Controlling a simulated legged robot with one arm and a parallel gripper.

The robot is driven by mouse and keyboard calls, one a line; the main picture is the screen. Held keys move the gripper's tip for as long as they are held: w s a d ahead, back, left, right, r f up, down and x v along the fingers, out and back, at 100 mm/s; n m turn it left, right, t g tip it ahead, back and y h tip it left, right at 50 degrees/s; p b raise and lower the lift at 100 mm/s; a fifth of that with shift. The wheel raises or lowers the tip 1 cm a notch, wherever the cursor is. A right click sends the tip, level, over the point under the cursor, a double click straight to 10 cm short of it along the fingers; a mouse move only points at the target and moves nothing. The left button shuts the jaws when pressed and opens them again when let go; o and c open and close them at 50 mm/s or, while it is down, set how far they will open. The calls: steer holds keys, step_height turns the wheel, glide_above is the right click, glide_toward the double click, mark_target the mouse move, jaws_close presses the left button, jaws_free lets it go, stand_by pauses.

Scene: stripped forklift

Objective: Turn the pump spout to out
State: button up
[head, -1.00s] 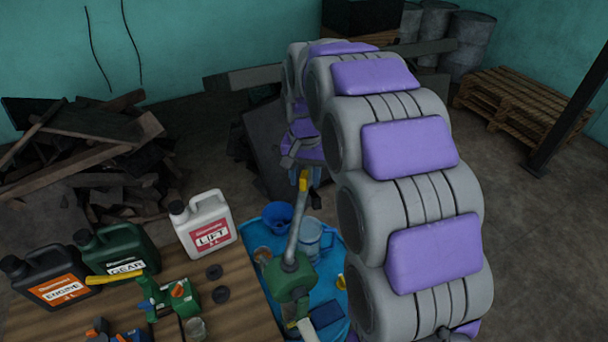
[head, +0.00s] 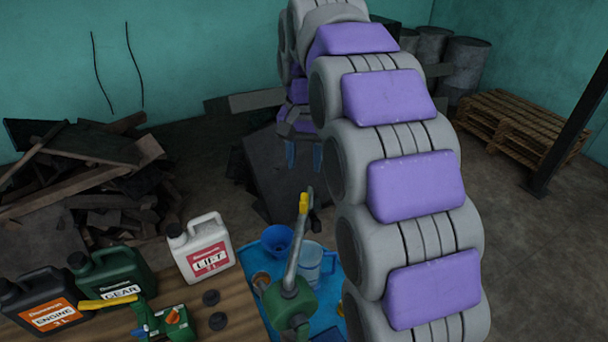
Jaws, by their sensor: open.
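The pump has a green body (head: 290,300) low in the middle of the head view. Its grey spout (head: 293,250) rises from the body and ends in a yellow tip (head: 303,203). A dark piece sits beside that tip on its right. My gripper (head: 304,157) hangs beyond and above the tip in the picture, fingers pointing down. Its two bluish fingers are apart with nothing visible between them. A gap shows between the fingers and the yellow tip. The lower part of the pump is cut off by the frame edge.
A blue tray (head: 333,300) with a blue funnel (head: 276,240) and a clear jug (head: 310,262) lies around the pump. The wooden bench (head: 245,300) at left carries the white LIFT can (head: 202,250), other cans and a green tool with a yellow handle. Scrap wood lies behind.

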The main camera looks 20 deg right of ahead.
step_height(320, 180, up, 6)
steer(key=shift+f+p, duration=0.15)
steer(key=shift+p, duration=0.6)
steer(key=s+f+n+g, duration=0.15)
steer(key=s+f, duration=0.45)
steer(key=s, duration=0.6)
steer(key=s+f+n, duration=0.2)
steer(key=s+f, duration=0.4)
steer(key=s, duration=0.5)
steer(key=s+f+n, duration=0.2)
steer(key=s+f, duration=0.4)
steer(key=s, duration=0.6)
step_height(320, 180, down, 20)
steer(key=b, duration=2)
steer(key=shift+a+f, duration=0.2)
steer(key=shift+a, duration=0.15)
